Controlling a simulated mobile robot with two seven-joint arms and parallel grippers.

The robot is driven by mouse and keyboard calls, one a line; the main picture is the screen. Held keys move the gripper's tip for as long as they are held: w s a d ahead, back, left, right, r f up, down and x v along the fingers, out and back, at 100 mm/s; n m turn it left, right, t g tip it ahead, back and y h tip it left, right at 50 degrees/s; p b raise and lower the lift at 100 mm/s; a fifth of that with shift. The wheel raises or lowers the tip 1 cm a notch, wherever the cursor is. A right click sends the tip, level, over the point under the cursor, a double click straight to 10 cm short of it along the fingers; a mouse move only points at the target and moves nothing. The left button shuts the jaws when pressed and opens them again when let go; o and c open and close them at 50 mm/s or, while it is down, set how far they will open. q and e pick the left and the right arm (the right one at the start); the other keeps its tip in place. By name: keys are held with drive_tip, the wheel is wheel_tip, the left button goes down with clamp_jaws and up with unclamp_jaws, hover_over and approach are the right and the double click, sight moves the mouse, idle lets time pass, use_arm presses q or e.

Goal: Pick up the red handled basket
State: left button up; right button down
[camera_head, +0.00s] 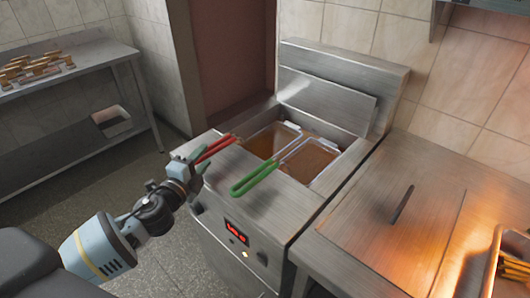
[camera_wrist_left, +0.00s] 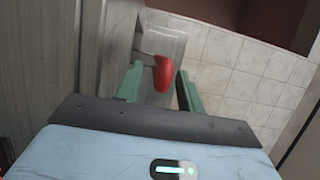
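The red handled basket (camera_head: 274,140) sits in the left part of the fryer, with its red handle (camera_head: 217,147) sticking out over the front edge to the left. In the left wrist view the red handle (camera_wrist_left: 162,73) lies between the two green fingers of my left gripper (camera_wrist_left: 158,88). The fingers are apart, with a gap seen on the handle's right side. In the head view my left gripper (camera_head: 198,165) is at the outer end of the red handle. My right gripper is not in view.
A second basket (camera_head: 309,157) with a green handle (camera_head: 253,179) sits right beside it in the fryer (camera_head: 290,208). A steel counter (camera_head: 375,225) adjoins on the right. A metal table (camera_head: 70,80) with several wooden-looking items stands at the far left.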

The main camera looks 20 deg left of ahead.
use_arm(q)
drive_tip(key=shift+w, duration=0.95)
drive_tip(key=shift+c, duration=0.5)
clamp_jaws()
